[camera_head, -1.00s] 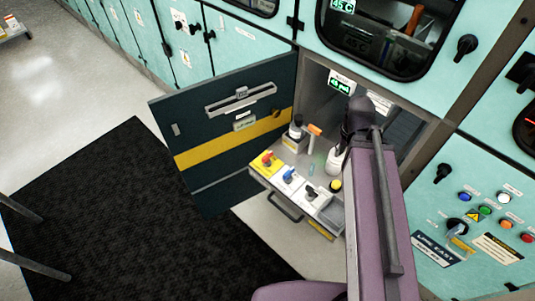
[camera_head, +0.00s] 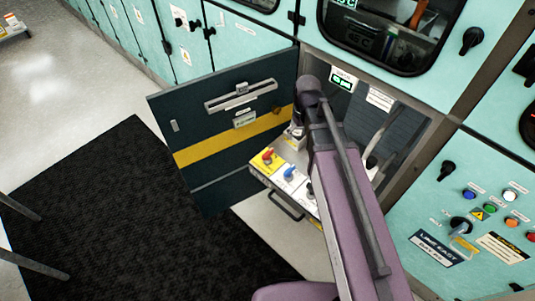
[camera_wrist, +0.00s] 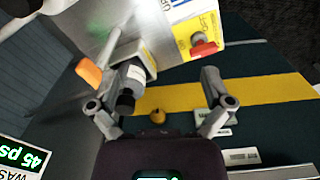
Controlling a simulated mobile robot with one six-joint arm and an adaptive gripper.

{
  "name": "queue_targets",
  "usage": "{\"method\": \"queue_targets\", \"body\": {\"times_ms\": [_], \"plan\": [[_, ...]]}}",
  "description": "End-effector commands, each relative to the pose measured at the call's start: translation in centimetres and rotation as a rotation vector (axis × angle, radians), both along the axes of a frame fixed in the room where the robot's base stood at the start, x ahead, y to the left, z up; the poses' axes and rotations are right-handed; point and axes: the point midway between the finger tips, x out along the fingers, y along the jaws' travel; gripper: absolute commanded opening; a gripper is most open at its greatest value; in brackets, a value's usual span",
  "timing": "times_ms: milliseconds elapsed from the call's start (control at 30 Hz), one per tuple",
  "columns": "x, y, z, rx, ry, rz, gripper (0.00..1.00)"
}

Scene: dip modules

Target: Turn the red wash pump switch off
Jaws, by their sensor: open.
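The red wash pump switch (camera_head: 268,156) is a red knob on a yellow plate, at the left of the pulled-out shelf in the head view. In the wrist view the red knob (camera_wrist: 204,48) is at the upper right, beside an OFF label on the yellow plate. I cannot tell its setting. My gripper (camera_wrist: 158,92) is open with its fingers apart. The knob lies beyond the right finger and is not between the fingers. A bottle with a dark cap (camera_wrist: 127,88) shows near the left finger; contact is unclear. In the head view my arm hides the gripper.
A blue switch (camera_head: 289,174) sits right of the red one. An orange handle (camera_wrist: 88,72) is near the left finger. The open dark door (camera_head: 220,130) with a yellow stripe bounds the shelf's left side. A 45 psi display (camera_head: 342,83) is above.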

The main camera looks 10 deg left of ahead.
Motion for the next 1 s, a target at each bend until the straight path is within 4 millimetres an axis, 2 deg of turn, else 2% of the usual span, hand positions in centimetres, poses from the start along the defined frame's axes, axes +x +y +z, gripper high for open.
{"method": "queue_targets", "body": {"times_ms": [33, 200, 400, 567, 1000], "plan": [[0.8, 1.9, -0.4, 0.0, 0.0, 0.057, 1.0], [1.8, 6.9, -1.0, 0.0, 0.0, 0.227, 1.0], [2.1, 10.5, -1.3, 0.0, 0.0, 0.348, 1.0], [2.0, 11.4, -1.4, 0.0, 0.0, 0.378, 1.0], [2.0, 11.3, -1.5, 0.0, 0.0, 0.376, 1.0]]}}
